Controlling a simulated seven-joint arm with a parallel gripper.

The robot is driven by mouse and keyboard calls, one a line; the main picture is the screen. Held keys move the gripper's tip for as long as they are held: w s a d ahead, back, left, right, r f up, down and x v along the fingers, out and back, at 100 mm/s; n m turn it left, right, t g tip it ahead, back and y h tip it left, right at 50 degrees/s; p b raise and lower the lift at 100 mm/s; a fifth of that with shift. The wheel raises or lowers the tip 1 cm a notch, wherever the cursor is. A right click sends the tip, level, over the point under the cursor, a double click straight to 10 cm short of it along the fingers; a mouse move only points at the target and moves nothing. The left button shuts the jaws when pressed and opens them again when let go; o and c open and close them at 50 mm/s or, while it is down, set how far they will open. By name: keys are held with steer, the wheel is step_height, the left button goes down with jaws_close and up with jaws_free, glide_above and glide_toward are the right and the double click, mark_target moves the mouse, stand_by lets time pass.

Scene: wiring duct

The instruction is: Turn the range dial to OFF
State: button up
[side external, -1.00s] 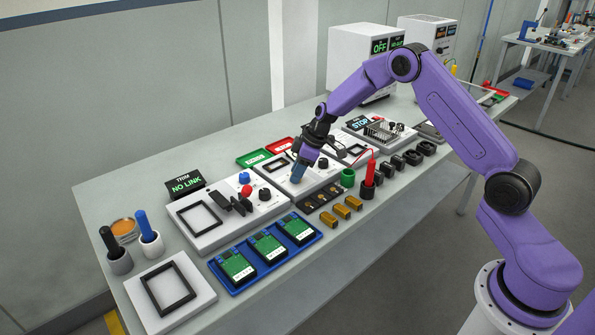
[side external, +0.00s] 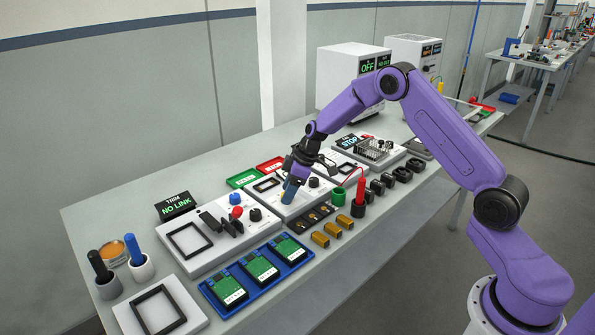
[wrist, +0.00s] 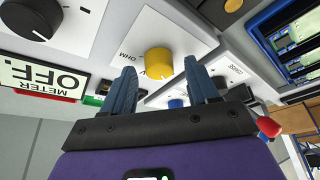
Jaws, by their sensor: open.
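The range dial (wrist: 158,62) is a yellow round knob on a white panel (wrist: 140,30) in the wrist view. The marks OHM and V show beside it; its pointer direction is not clear. My gripper (wrist: 159,78) is open, with one blue finger on each side of the dial's near side. I cannot tell whether the fingers touch it. A display (wrist: 42,76) at the left reads METER OFF. In the side view my gripper (side external: 289,190) points down at the middle station, and the dial is hidden there.
A black knob (wrist: 28,18) is on the neighbouring panel. In the side view a blue tray (side external: 258,270) of green boards, brass blocks (side external: 330,232), a green cup (side external: 339,195) and a red probe (side external: 360,195) stand near the gripper. A TRIM display (side external: 175,205) reads NO LINK.

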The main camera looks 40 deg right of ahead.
steer(key=v, duration=1.7)
steer(key=shift+s+f, duration=0.1)
steer(key=s+a+r+n+g, duration=0.2)
steer(key=s+a, duration=1.2)
steer(key=s, duration=0.4)
steer(key=s+d+f+h, duration=0.1)
steer(key=s, duration=1)
steer(key=s+d+f+n+h, duration=0.1)
steer(key=s, duration=1)
steer(key=shift+d+f+g+h, duration=0.3)
steer(key=shift+g+h, duration=0.1)
